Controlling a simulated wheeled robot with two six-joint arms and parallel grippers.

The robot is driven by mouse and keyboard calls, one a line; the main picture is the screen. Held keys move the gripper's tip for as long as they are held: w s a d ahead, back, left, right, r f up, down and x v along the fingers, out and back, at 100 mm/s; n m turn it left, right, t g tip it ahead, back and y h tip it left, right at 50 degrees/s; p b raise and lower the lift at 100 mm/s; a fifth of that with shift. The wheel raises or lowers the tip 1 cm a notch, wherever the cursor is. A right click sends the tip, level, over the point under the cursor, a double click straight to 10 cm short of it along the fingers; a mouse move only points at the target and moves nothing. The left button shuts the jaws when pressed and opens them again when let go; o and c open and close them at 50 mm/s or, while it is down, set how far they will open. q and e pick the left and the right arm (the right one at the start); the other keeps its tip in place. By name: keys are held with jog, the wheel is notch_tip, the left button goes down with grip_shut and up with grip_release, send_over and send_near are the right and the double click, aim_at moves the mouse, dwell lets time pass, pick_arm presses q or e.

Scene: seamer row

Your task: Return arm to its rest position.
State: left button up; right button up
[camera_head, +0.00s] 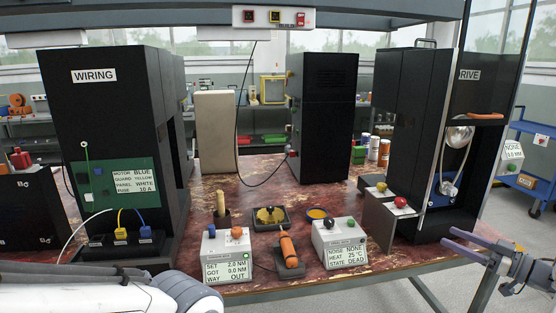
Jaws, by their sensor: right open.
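My right gripper (448,237) reaches in from the right edge, its two bluish fingers pointing left and apart. It is open and empty, in front of the black cabinet marked "RIVE" (388,110) and close to the table's front right corner. My left arm (90,290) lies across the lower left corner as white links with a grey joint. My left gripper is out of the picture.
The red-brown table (225,185) carries the "WIRING" cabinet (100,110), two display boxes (228,268) (345,260), an orange-handled tool (288,248) in a stand, and a dark tray (270,217). A blue cart (530,185) stands at right. Floor shows beyond the right gripper.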

jog(key=w+a+r+m+h, duration=0.1)
jog(key=w+a+r+h, duration=0.2)
jog(key=w+a, duration=0.45)
jog(key=w+a+r+h, duration=0.2)
jog(key=w+a+r, duration=0.2)
jog(key=w+a, duration=0.4)
jog(key=s+a+m+g+h, duration=0.2)
jog(key=a+h, duration=0.1)
jog(key=a, duration=1.2)
jog(key=s+a+f+n+g, duration=0.1)
jog(key=s+a+f+g, duration=0.2)
jog(key=s+a, duration=0.55)
jog(key=s+a+f+g, duration=0.3)
jog(key=s+a+g, duration=0.15)
jog(key=s, duration=0.65)
jog(key=s+a+f+n+g, duration=0.1)
jog(key=s+a+f+g, duration=0.15)
jog(key=s, duration=0.85)
jog(key=s+a+f+n+g, duration=0.1)
jog(key=s+g, duration=0.2)
jog(key=s, duration=0.8)
notch_tip(320, 180, up, 14)
jog(key=h+p, duration=0.1)
jog(key=p, duration=1.3)
jog(key=shift+s+n, duration=0.3)
jog(key=shift+s, duration=0.1)
jog(key=shift+d, duration=0.1)
